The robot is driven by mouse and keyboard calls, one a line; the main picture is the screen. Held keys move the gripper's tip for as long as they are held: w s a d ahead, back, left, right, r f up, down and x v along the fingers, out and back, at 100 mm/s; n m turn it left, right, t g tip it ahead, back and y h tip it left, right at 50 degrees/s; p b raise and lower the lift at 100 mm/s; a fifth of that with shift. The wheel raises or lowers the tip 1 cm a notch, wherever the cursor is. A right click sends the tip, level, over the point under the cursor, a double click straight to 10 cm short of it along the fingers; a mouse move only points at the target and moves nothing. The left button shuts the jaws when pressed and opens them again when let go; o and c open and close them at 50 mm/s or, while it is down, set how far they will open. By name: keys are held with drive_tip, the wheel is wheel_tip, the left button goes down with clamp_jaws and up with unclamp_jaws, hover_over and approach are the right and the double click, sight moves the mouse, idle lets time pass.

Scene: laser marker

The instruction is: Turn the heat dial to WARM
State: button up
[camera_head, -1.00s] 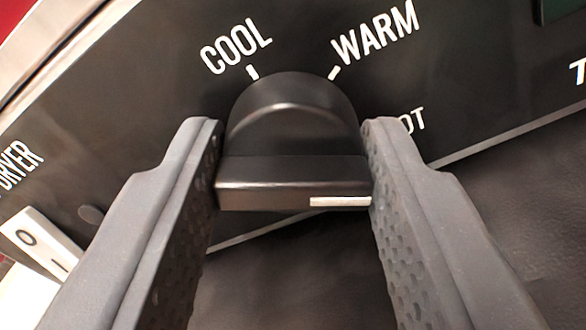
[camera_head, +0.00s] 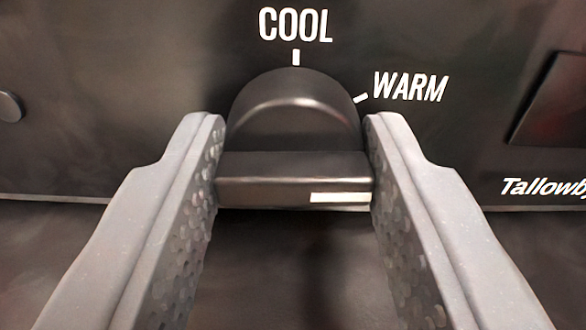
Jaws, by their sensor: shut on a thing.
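The heat dial (camera_head: 292,120) is a black round knob with a raised bar across its front, in the middle of the view. A white pointer line (camera_head: 339,198) lies on the right half of the bar. My gripper (camera_head: 294,165) is shut on the dial, one finger at each end of the bar. The COOL label (camera_head: 296,25) and its tick are straight above the dial. The WARM label (camera_head: 410,87) and its tick are to the upper right. The pointer line points right, appearing lower than the WARM tick. The panel behind my right finger is hidden.
The dark panel (camera_head: 150,90) fills the upper view, with a round knob (camera_head: 10,106) at the left edge. A dark rectangular part (camera_head: 552,102) and white lettering (camera_head: 543,188) are at the right. A dark surface lies below the panel's pale edge.

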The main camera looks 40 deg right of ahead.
drive_tip(key=n+p, duration=0.2)
drive_tip(key=p, duration=0.1)
drive_tip(key=r+n+p, duration=0.1)
drive_tip(key=n+p, duration=0.1)
drive_tip(key=p, duration=0.1)
drive_tip(key=shift+w+a, duration=0.15)
drive_tip(key=shift+a, duration=0.05)
drive_tip(key=shift+f+n+p, duration=0.15)
drive_tip(key=shift+n+p, duration=0.45)
drive_tip(key=shift+p, duration=0.2)
drive_tip(key=shift+f, duration=0.15)
drive_tip(key=o, duration=0.9)
drive_tip(key=shift+c, duration=0.2)
drive_tip(key=shift+o, duration=0.6)
drive_tip(key=shift+f, duration=0.1)
drive_tip(key=b+v, duration=0.1)
drive_tip(key=v, duration=1.2)
drive_tip(key=shift+s+a, duration=0.2)
drive_tip(key=shift+s, duration=0.15)
